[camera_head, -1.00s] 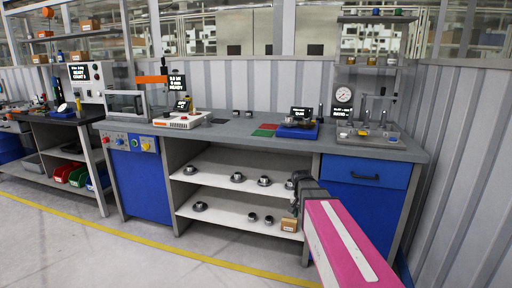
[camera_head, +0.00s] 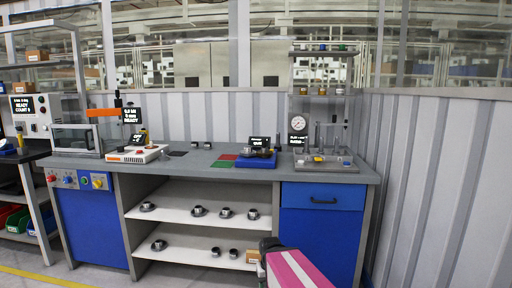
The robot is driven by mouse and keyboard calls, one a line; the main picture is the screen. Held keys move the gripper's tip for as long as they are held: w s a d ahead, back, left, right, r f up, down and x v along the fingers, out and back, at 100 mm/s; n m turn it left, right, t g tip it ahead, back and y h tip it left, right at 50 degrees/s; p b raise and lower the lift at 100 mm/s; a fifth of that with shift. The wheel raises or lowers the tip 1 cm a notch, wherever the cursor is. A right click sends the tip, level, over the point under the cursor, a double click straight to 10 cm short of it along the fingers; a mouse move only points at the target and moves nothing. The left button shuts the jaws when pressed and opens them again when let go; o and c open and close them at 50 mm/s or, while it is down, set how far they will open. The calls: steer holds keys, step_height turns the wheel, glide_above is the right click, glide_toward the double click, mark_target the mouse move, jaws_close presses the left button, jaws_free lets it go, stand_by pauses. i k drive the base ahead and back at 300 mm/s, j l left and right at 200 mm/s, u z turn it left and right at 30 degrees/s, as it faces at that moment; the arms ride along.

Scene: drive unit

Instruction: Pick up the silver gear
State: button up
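Several small silver round parts sit on the white shelves under the workbench, among them one silver part (camera_head: 198,211) on the upper shelf and one silver part (camera_head: 158,245) on the lower shelf. Two more small silver parts (camera_head: 207,145) stand on the bench top. They are too small to tell which is the silver gear. My pink and white arm reaches in at the bottom, right of the shelves. Its dark end, with my gripper (camera_head: 268,247), is in front of the lower shelf's right end, apart from the silver parts I can see. Its fingers cannot be made out.
The grey workbench (camera_head: 205,165) has a blue drawer cabinet (camera_head: 320,225) at right and a blue panel (camera_head: 88,225) at left. A cardboard box (camera_head: 252,256) is beside my gripper. A blue tray (camera_head: 257,160) and a gauge fixture (camera_head: 325,163) stand on top. Floor at left is free.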

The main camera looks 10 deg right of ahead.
mark_target(248, 151)
steer(key=i+j+z, duration=0.35)
steer(key=i+j, duration=0.15)
steer(key=j, duration=0.25)
steer(key=i+j+z, duration=0.2)
steer(key=j, duration=0.2)
steer(key=i, duration=0.05)
